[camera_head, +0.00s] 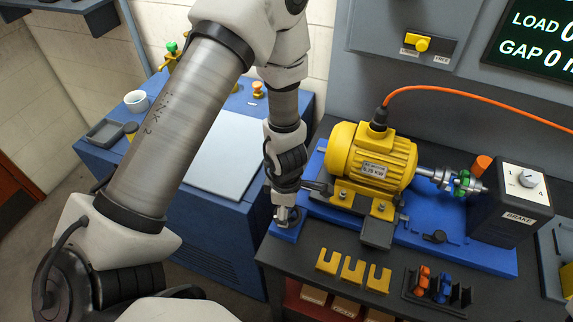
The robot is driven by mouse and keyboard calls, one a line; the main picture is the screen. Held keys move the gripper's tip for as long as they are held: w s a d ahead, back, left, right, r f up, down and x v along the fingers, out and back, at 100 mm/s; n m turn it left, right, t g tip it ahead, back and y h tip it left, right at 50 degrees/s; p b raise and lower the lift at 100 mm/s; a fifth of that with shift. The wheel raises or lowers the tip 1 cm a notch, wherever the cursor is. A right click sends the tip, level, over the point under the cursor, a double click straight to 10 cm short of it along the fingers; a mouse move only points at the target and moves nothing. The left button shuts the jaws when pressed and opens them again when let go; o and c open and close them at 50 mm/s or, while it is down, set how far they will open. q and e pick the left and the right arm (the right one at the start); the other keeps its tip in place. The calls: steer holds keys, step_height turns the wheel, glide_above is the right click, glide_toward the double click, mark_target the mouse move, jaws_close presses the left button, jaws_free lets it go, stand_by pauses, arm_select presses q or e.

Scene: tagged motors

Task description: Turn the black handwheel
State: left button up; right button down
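My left arm comes in from the left and its gripper (286,214) points down over the left end of the blue base plate (478,259). Its fingertips are small here, and I cannot tell whether they are open or shut, or on what. I cannot pick out the black handwheel for certain. Dark parts show around the fingertips, partly hidden by the gripper. A small black knob-like part (435,237) lies on the front of the blue plate, right of the motor. A yellow motor (372,160) tagged with a weight stands on the plate.
A black brake box (508,205) stands right of the motor's shaft. Yellow slotted shims (352,270) and a rack of orange and blue tools (436,290) lie in front. An orange cable (470,98) runs from the motor. A blue cabinet (232,235) stands left.

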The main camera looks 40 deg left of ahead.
arm_select(q)
steer(key=n, duration=0.3)
steer(key=shift+s+d+f+n+b, duration=0.1)
steer(key=shift+s+f+n+b, duration=0.2)
steer(key=shift+s+n, duration=0.1)
steer(key=n, duration=0.3)
steer(key=shift+n, duration=0.3)
steer(key=n+b, duration=0.1)
steer(key=n, duration=0.2)
steer(key=shift+n, duration=0.3)
steer(key=n, duration=0.3)
steer(key=shift+d+n, duration=0.1)
steer(key=shift+n, duration=0.2)
steer(key=n, duration=0.3)
steer(key=shift+d+n, duration=0.1)
steer(key=shift+n, duration=0.2)
steer(key=shift+c, duration=0.2)
steer(key=n, duration=0.3)
steer(key=shift+d+r+n, duration=0.1)
steer(key=shift+n, duration=0.2)
steer(key=n, duration=0.6)
steer(key=shift+w+d, duration=0.1)
steer(key=shift+w, duration=0.05)
steer(key=shift+c, duration=0.3)
steer(key=shift+n, duration=0.5)
steer(key=shift+c, duration=0.5)
steer(key=shift+c, duration=0.2)
